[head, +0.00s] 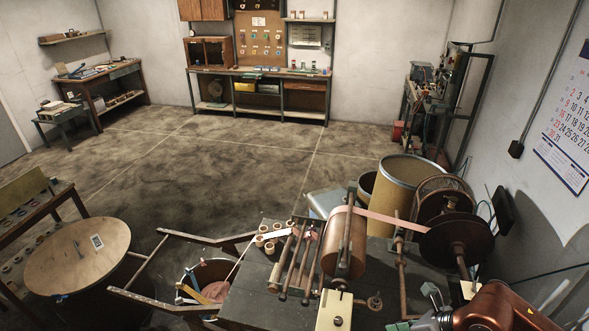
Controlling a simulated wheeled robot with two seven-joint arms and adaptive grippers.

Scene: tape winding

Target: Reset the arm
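My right arm seems to come in at the lower right corner, with a copper-coloured joint. At its end, grey parts that look like my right gripper (432,305) sit low over the front right of the workbench. Its fingers are small and partly cut off by the lower edge, so I cannot tell if they are open or shut. My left arm and gripper are not in view. The winding machine on the bench has a copper-coloured roller (345,243) and a dark reel (456,240). A pink tape (392,219) spans between them.
Small rolls (268,240) stand on the bench's left part. A bucket (205,282) with tools stands left of the bench, near a round wooden table (78,256). A large drum (407,190) stands behind the machine. The floor (225,170) beyond is clear.

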